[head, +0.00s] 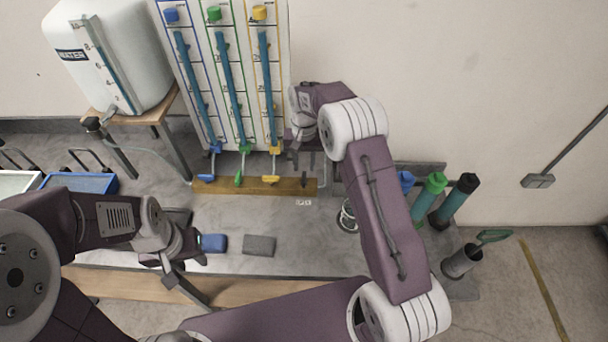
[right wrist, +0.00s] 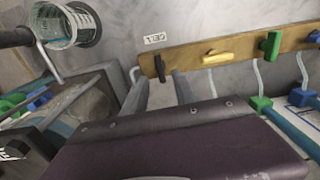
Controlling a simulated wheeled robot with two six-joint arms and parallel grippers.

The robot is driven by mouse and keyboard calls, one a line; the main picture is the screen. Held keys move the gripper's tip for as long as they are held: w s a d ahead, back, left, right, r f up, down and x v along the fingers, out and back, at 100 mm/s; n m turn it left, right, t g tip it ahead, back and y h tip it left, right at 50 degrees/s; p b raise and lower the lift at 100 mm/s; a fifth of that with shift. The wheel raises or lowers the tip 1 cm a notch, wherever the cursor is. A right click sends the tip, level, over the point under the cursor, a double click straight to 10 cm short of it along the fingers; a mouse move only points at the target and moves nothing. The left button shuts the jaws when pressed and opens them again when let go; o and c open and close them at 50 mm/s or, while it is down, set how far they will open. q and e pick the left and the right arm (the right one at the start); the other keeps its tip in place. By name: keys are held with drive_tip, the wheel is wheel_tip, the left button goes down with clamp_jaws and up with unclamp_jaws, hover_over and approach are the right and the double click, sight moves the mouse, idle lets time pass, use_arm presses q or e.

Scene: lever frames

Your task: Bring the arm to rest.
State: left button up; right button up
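Four-lever wooden rail (head: 255,187) lies along the foot of the gauge panel; its levers are blue (head: 205,177), green (head: 238,180), yellow (head: 273,179) and black (head: 304,182). My right gripper (head: 309,165) is over the rail's right end. In the right wrist view its two fingers (right wrist: 158,90) are apart and empty, with the black lever (right wrist: 158,68) just beyond the gap between their tips; contact is not visible. The yellow lever (right wrist: 217,58) and green lever (right wrist: 270,44) are to its right. My left gripper (head: 185,262) is above the bench's left part, its fingers unclear.
A white water tank (head: 110,50) stands on a wooden stand at left. A blue block (head: 213,243) and a grey block (head: 259,245) lie on the bench (head: 300,262). Capped cylinders, including a green one (head: 428,196), and a wire-mesh cup (right wrist: 68,25) stand right of the rail.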

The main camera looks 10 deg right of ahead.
drive_tip(key=shift+r, duration=1.7)
